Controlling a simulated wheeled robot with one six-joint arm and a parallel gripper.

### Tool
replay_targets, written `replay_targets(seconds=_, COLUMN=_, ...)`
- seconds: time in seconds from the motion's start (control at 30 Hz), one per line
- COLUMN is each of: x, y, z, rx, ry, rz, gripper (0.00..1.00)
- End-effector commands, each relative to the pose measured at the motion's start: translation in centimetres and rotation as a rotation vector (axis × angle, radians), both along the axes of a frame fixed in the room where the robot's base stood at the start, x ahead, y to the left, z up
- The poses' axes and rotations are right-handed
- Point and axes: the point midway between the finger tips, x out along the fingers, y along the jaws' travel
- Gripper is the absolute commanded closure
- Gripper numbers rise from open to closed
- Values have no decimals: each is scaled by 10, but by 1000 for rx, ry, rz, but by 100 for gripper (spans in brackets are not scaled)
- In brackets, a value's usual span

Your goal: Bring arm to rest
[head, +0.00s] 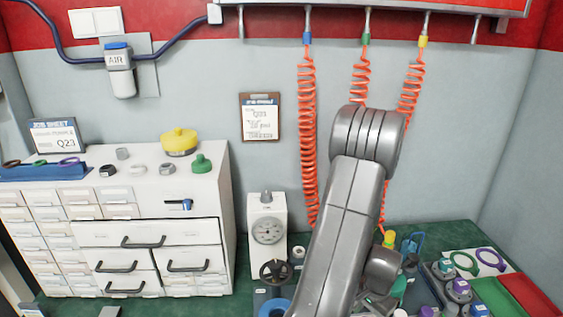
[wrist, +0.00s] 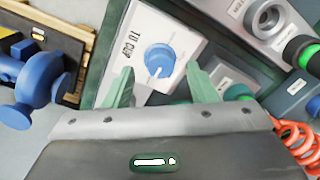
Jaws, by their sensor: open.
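My arm (head: 345,215) rises across the middle right of the head view and bends at a thick elbow joint, its lower end reaching down toward the green bench. In the wrist view my gripper (wrist: 158,68) is open, with its two pale green fingers apart. A white panel (wrist: 183,22) marked "TO CUP" with a blue knob (wrist: 159,60) lies beyond the fingers. The knob appears between the fingertips, and I see nothing held. Whether the fingers touch the panel cannot be told. My gripper is not clearly visible in the head view.
Orange coiled hoses (head: 307,140) hang behind and beside my arm. A white dial gauge (head: 268,231) stands left of it. A white drawer cabinet (head: 150,205) is further left. A blue part (wrist: 38,82) is left in the wrist view.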

Motion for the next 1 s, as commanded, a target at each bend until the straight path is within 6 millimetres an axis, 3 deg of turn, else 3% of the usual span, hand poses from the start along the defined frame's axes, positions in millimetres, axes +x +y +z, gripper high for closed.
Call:
replay_targets(seconds=0.13, x=0, y=1, z=-25, rx=1, ry=3, rz=0, gripper=48)
replay_targets(seconds=1.0, x=1, y=0, z=-18, rx=1, ry=0, rz=708, gripper=48)
